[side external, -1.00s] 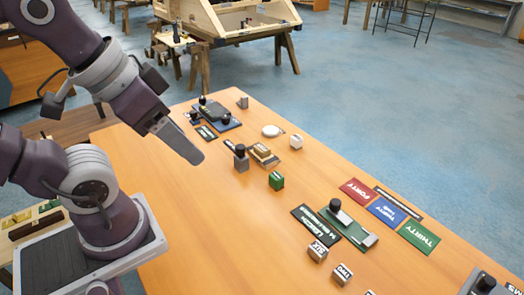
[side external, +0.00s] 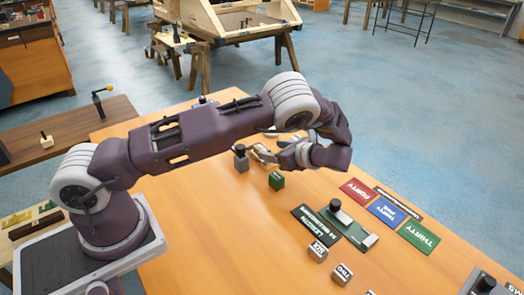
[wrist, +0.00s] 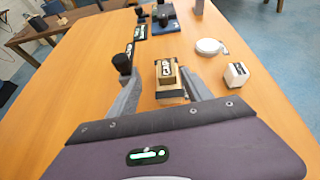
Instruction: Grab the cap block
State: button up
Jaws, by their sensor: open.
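A small tan wooden block (wrist: 167,72) with a dark label sits between my fingers in the wrist view, on a darker stepped base. A white block (wrist: 237,74) with dark lettering stands to its right, outside the fingers. The lettering is too small to read, so I cannot tell which is the cap block. My gripper (wrist: 160,76) is open, one finger on each side of the tan block; contact cannot be told. In the side view my gripper (side external: 268,156) is low over the table and partly covers the tan block.
A black-knobbed grey block (side external: 241,158) is close on the left, and a green block (side external: 276,180) is nearby. A round white disc (wrist: 210,46) lies beyond the gripper. Coloured plates, including a red one (side external: 357,192), lie at the right.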

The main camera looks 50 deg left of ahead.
aim_at(263, 148)
jog(key=shift+w+a+f+m+y, duration=0.2)
jog(key=shift+a+f+m, duration=0.1)
jog(key=shift+a+f, duration=0.25)
jog(key=shift+w+a+f+m+y, duration=0.1)
jog(key=shift+a+f+m+y, duration=0.15)
jog(key=shift+a+f, duration=0.3)
jog(key=x, duration=0.5)
jog(key=shift+w+a+f, duration=0.1)
jog(key=shift+w, duration=0.1)
grip_shut()
